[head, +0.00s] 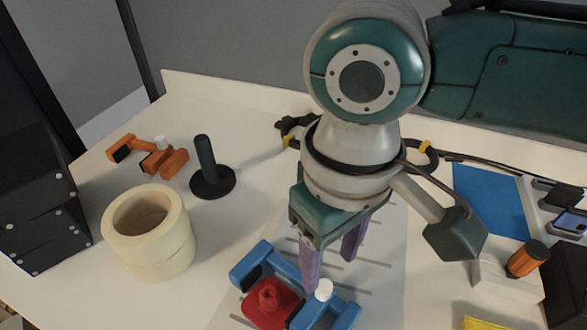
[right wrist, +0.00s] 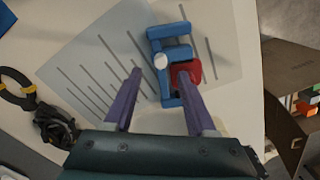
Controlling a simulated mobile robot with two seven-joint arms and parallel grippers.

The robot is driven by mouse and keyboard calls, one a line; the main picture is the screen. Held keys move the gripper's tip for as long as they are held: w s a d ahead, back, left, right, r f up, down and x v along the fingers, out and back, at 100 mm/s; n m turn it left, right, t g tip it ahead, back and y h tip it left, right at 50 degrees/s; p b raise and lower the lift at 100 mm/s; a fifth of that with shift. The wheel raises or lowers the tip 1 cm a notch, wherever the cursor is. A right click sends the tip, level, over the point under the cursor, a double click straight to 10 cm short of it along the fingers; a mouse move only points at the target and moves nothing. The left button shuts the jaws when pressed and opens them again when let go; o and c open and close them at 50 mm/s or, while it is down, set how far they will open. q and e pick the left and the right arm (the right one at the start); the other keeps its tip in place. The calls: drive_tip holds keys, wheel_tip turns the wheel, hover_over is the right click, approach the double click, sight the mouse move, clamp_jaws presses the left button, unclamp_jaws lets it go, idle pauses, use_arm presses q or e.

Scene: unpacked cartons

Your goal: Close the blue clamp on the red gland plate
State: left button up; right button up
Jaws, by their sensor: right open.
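The blue clamp (head: 336,313) lies on a pale lined sheet at the bottom of the head view, with a white knob (head: 324,289) on one part. The red gland plate (head: 262,305) with its raised boss sits between its blue parts. In the right wrist view the clamp (right wrist: 172,31) and the red plate (right wrist: 187,72) lie just beyond my fingertips. My right gripper (head: 328,274) is open, purple fingers pointing down. In the right wrist view the gripper (right wrist: 161,79) has one finger beside the clamp's near part; contact cannot be told. My left gripper is out of view.
Cream tape rolls (head: 150,240), a black post on a round base (head: 208,170) and an orange clamp (head: 150,153) stand to the left, by a black box (head: 40,205). A blue mat (head: 492,200) and an orange-and-black knob (head: 528,258) are at right.

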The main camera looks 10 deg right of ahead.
sight(325, 286)
wheel_tip(325, 286, down, 6)
drive_tip(key=shift+r+b, duration=0.25)
drive_tip(key=shift+b, duration=0.45)
clamp_jaws()
idle(0.9)
